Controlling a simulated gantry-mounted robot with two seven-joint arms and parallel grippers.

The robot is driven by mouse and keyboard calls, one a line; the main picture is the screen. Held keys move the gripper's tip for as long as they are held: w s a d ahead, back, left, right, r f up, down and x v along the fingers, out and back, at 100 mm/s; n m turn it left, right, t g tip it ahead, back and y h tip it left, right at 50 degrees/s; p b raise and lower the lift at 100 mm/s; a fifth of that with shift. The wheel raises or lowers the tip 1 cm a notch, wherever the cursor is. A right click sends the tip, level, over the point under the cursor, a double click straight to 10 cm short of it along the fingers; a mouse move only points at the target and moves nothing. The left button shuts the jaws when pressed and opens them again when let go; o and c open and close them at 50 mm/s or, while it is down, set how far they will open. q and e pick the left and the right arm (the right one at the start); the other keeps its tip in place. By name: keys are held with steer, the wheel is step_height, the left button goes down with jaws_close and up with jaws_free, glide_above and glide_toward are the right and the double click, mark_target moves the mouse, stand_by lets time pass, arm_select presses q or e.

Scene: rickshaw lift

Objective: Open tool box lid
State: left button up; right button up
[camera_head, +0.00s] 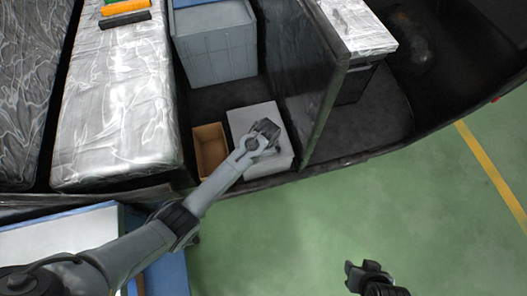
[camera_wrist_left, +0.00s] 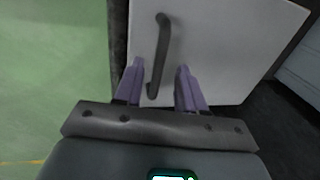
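The tool box (camera_head: 242,119) is a light grey box on the rickshaw's dark floor; its lid is closed. In the left wrist view the flat pale lid (camera_wrist_left: 218,45) carries a dark handle (camera_wrist_left: 161,50). My left gripper (camera_head: 268,134) is over the lid in the head view. In the left wrist view its purple fingers (camera_wrist_left: 158,80) are open, one on each side of the handle's near end; I cannot tell if they touch it. My right gripper (camera_head: 364,271) is low in the head view, over the green floor, away from the box; its finger gap is unclear.
A brown open bin (camera_head: 209,150) stands just left of the tool box. A grey crate (camera_head: 215,45) is behind it. A dark upright panel (camera_head: 322,100) stands close on the right. A wrapped silver bench (camera_head: 115,120) is at left. Green floor (camera_head: 330,220) is free in front.

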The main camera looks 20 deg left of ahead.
arm_select(q)
steer(key=shift+w+a+f+b, duration=0.1)
steer(key=shift+f+b, duration=0.2)
steer(key=shift+f, duration=0.65)
jaws_close()
